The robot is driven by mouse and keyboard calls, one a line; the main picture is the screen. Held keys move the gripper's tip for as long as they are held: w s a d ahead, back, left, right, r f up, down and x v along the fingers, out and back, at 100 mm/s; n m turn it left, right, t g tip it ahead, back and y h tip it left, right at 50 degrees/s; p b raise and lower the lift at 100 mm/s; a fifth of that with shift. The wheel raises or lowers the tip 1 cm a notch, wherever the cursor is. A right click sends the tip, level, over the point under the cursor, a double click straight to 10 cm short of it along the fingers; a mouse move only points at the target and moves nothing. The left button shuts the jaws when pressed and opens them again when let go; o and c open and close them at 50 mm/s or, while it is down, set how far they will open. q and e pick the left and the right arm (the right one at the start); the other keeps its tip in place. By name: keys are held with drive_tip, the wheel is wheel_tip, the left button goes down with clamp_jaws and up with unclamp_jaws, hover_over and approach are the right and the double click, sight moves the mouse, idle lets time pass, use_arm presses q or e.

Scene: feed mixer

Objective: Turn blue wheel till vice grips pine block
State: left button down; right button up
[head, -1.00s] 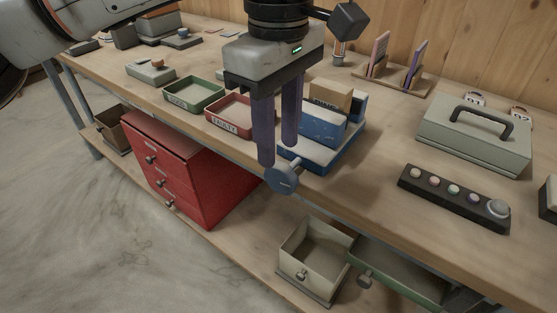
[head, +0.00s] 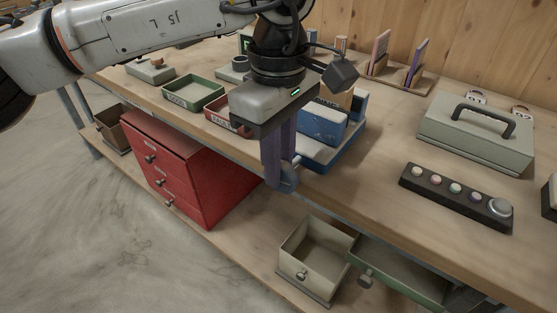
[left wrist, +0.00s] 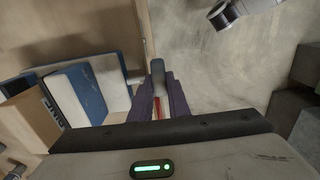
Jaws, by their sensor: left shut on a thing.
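The blue wheel (head: 290,180) sits at the front of the blue vice (head: 322,122), at the bench's front edge. My left gripper (head: 279,184) points down, its purple fingers shut on the wheel and partly hiding it. In the left wrist view the wheel (left wrist: 157,70) shows edge-on between the fingertips (left wrist: 160,88). The pine block (head: 336,96) stands upright between the vice's two jaws, partly behind my gripper. It also shows with its lettering in the left wrist view (left wrist: 30,116). I cannot tell whether both jaws touch it. My right gripper is not in view.
A red tray (head: 226,112) and a green tray (head: 193,93) lie left of the vice. A grey toolbox (head: 476,135) and a button panel (head: 455,197) stand to the right. A red drawer cabinet (head: 185,172) and an open drawer (head: 317,260) are below the bench top.

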use_arm(q)
drive_tip(key=shift+d, duration=0.1)
drive_tip(key=shift+s+d+t+y, duration=0.2)
drive_tip(key=shift+t+y, duration=0.5)
drive_tip(key=shift+y, duration=0.3)
drive_tip(key=shift+s+d+t+y+b, duration=0.1)
drive_tip(key=shift+d+t+y+b, duration=0.1)
drive_tip(key=shift+t+y, duration=0.6)
drive_tip(key=shift+s+d+t+y+b, duration=0.15)
drive_tip(key=shift+t+y, duration=0.35)
drive_tip(key=shift+y, duration=0.5)
drive_tip(key=c, duration=1.7)
unclamp_jaws()
drive_tip(key=shift+f, duration=0.1)
drive_tip(key=p+v, duration=0.1)
drive_tip(key=v, duration=0.9)
drive_tip(key=shift+s+d, duration=0.1)
drive_tip(key=shift+d, duration=0.05)
